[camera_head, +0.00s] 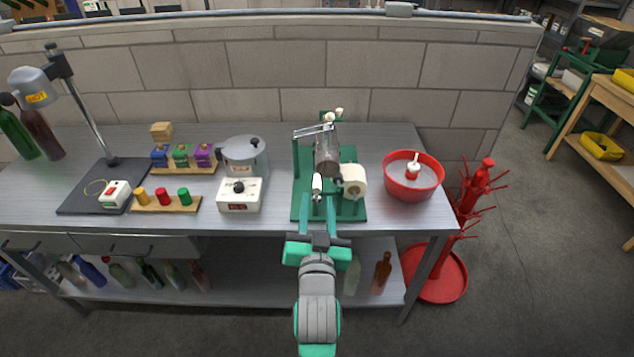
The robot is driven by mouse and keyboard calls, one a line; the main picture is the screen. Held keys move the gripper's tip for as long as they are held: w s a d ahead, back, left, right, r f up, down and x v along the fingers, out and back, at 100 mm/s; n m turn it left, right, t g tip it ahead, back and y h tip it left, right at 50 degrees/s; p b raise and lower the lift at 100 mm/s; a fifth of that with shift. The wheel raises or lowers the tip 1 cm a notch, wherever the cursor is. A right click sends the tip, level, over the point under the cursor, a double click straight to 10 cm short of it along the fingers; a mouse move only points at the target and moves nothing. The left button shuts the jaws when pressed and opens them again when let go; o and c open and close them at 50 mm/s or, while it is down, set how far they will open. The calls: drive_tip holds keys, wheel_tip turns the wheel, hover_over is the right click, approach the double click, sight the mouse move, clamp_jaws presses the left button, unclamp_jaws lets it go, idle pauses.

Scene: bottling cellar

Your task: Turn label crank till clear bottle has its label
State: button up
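The labelling machine has a green base (300,207) and stands on the metal bench. A clear, greyish bottle (326,150) lies in it, pointing away from me; I cannot make out a label on it. A cream label roll (353,180) is mounted at its right. A small white handle (317,184), seemingly the label crank, sticks up at the machine's front. My gripper (318,203) is at the front edge of the machine, just nearer to me than the handle. Its two teal fingers are apart, with nothing visible between them. Whether they touch the handle is not clear.
A red bowl (413,178) stands close at the right. A white control box (239,194) and a grey pot (244,156) stand to the left. Farther left are coloured pegs (163,197) and a heat lamp (35,86). A block wall (270,70) closes the back.

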sight(317, 177)
drive_tip(key=w, duration=0.8)
drive_tip(key=shift+w, duration=0.1)
drive_tip(key=shift+c, duration=0.7)
clamp_jaws()
